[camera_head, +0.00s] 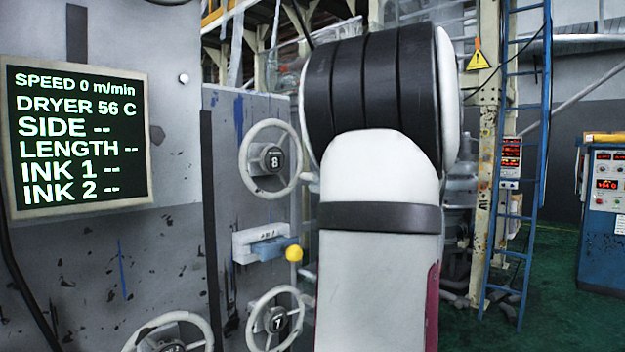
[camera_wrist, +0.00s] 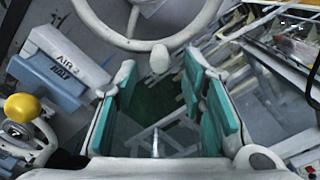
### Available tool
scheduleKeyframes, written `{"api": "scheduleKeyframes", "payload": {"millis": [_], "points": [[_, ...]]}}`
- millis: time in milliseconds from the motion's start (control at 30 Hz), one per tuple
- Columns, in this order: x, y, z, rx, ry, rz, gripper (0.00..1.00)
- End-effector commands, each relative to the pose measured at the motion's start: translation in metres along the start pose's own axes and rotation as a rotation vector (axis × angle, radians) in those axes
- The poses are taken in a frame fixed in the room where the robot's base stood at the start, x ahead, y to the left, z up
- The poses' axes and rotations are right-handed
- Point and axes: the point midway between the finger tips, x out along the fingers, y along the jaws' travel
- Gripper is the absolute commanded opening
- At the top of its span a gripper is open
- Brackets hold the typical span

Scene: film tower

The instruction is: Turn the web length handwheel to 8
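In the head view a pale upper handwheel (camera_head: 294,140) is on the grey panel, its dark hub showing 8. A lower handwheel (camera_head: 251,325) has a hub showing 7. A third handwheel (camera_head: 205,325) is cut off at the bottom left. I cannot read which one is web length. In the wrist view a handwheel (camera_wrist: 112,37) with a rounded handle crosses the top; it appears to be the upper one. My gripper (camera_wrist: 160,80) is open, its teal pads apart with nothing between them, close below the rim. My arm hides the gripper in the head view.
A blue and white air block (camera_head: 265,250) with a yellow knob (camera_head: 293,254) sits between the wheels; the block (camera_wrist: 60,65) is left of my gripper in the wrist view. A display (camera_head: 76,135) reads LENGTH --. A blue ladder (camera_head: 528,160) and blue cabinet (camera_head: 602,245) stand right.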

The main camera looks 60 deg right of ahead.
Motion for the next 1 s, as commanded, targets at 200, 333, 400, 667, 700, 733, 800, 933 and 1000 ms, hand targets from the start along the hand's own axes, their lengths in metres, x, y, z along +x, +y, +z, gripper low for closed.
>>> {"api": "scheduleKeyframes", "payload": {"millis": [200,333,400,667,700,733,800,933,1000], "points": [[-0.043,0.000,-0.001,0.001,0.003,-0.002,0.37],[-0.060,0.000,-0.001,0.000,0.002,-0.001,0.37],[-0.066,0.000,-0.001,0.000,0.002,-0.001,0.37],[-0.071,0.000,-0.001,0.001,0.002,0.000,0.37],[-0.071,0.000,-0.001,0.001,0.002,0.000,0.37],[-0.071,0.000,-0.001,0.001,0.002,0.000,0.37],[-0.071,0.000,-0.001,0.001,0.002,0.000,0.37],[-0.071,0.000,-0.001,0.001,0.002,0.000,0.37],[-0.071,0.000,-0.001,0.001,0.002,0.000,0.37]]}}
